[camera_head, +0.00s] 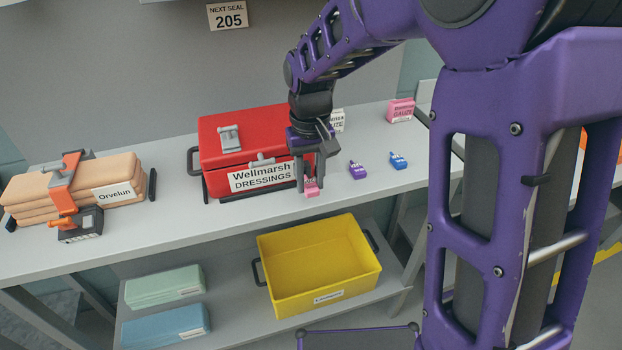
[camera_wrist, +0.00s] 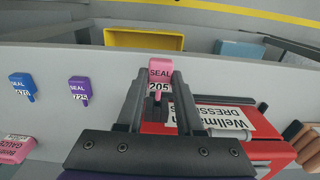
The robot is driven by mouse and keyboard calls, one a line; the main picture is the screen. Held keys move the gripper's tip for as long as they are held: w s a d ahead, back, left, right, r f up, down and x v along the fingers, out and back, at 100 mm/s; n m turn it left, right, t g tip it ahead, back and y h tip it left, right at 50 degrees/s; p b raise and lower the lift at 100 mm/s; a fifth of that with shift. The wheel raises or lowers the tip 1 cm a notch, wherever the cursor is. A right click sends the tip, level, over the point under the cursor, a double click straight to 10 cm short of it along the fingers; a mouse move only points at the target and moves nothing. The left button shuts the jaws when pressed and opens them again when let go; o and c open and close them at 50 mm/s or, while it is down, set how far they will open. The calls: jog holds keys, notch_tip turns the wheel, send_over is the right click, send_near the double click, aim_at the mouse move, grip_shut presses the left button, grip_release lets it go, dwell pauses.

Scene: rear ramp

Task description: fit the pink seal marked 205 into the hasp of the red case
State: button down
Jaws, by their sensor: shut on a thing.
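The pink seal marked 205 (camera_wrist: 160,74) is between the fingertips of my gripper (camera_wrist: 158,92), with its number facing the wrist camera. In the head view my gripper (camera_head: 310,182) holds the pink seal (camera_head: 312,188) at the front right corner of the red case (camera_head: 207,145). I cannot tell whether the seal touches the shelf. My arm hides the case's right end. The case also shows in the wrist view (camera_wrist: 160,143).
A purple seal (camera_head: 357,170) and a blue seal (camera_head: 398,161) lie on the shelf to the right. Pink (camera_head: 401,110) and white (camera_head: 338,120) gauze packs stand behind. Strapped tan bundles (camera_head: 75,185) lie left. A yellow bin (camera_head: 372,275) sits on the lower shelf.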

aim_at(306, 177)
jog(key=shift+w+a+p, duration=0.2)
jog(key=shift+w+p, duration=0.05)
jog(key=shift+w, duration=0.4)
jog(key=shift+w+a+p, duration=0.15)
jog(key=shift+w+p, duration=0.05)
jog(key=shift+w, duration=0.45)
jog(key=shift+c, duration=2.3)
grip_release()
jog(key=shift+r, duration=0.1)
notch_tip(306, 177, up, 17)
jog(key=p, duration=0.2)
jog(key=shift+p, duration=0.3)
